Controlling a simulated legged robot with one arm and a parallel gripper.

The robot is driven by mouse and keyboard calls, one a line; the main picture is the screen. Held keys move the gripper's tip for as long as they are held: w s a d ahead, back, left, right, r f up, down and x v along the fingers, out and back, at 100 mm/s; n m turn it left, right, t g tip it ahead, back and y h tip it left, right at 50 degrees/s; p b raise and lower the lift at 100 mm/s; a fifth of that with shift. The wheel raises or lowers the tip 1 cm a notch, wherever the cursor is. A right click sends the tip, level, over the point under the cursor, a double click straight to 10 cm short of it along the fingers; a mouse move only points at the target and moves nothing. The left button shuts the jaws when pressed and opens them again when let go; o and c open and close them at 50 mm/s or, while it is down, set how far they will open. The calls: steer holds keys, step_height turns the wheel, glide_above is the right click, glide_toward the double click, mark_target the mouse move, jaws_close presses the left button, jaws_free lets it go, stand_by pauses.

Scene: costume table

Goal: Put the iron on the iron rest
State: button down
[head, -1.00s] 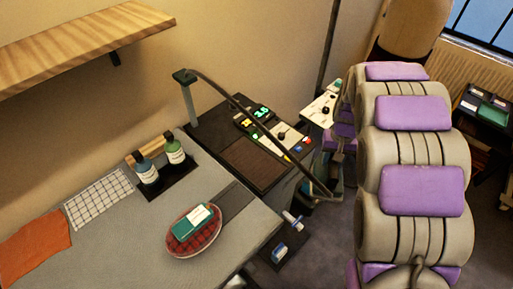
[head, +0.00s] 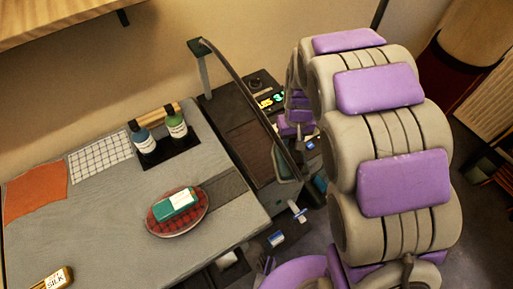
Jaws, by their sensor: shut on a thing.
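The iron (head: 287,166) seems to be the dark, teal-edged shape at the lower end of the black hose. My gripper (head: 300,140) shows only in part at the end of my grey and purple arm. It is shut on the iron; the fingertips are hard to make out. The iron rest seems to be the brown ridged pad (head: 243,143) on top of the black station, left of the iron. The pad looks bare, and the iron appears apart from it.
The black hose (head: 245,85) arches from a post. A grey table (head: 110,225) holds two bottles (head: 160,135), a red plaid oval pad (head: 162,226) under a teal box (head: 176,203), cloths, and a silk-labelled block (head: 55,279). A wooden shelf (head: 60,22) hangs above.

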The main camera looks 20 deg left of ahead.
steer(key=s+a+f+n, duration=0.2)
steer(key=s+a+n, duration=0.2)
steer(key=s+a, duration=0.7)
steer(key=w+a+f+b, duration=0.1)
steer(key=w+f+b, duration=0.2)
steer(key=w, duration=1.3)
steer(key=shift+w+f, duration=0.15)
steer(key=shift+f, duration=0.85)
steer(key=c, duration=1.1)
jaws_free()
steer(key=shift+a, duration=0.1)
steer(key=o, duration=0.3)
steer(key=shift+a, duration=0.3)
steer(key=shift+o, duration=0.5)
steer(key=shift+a+f, duration=0.15)
steer(key=shift+a, duration=0.1)
step_height(320, 180, up, 12)
steer(key=p, duration=0.2)
steer(key=shift+d+r, duration=0.2)
steer(key=shift+d, duration=0.15)
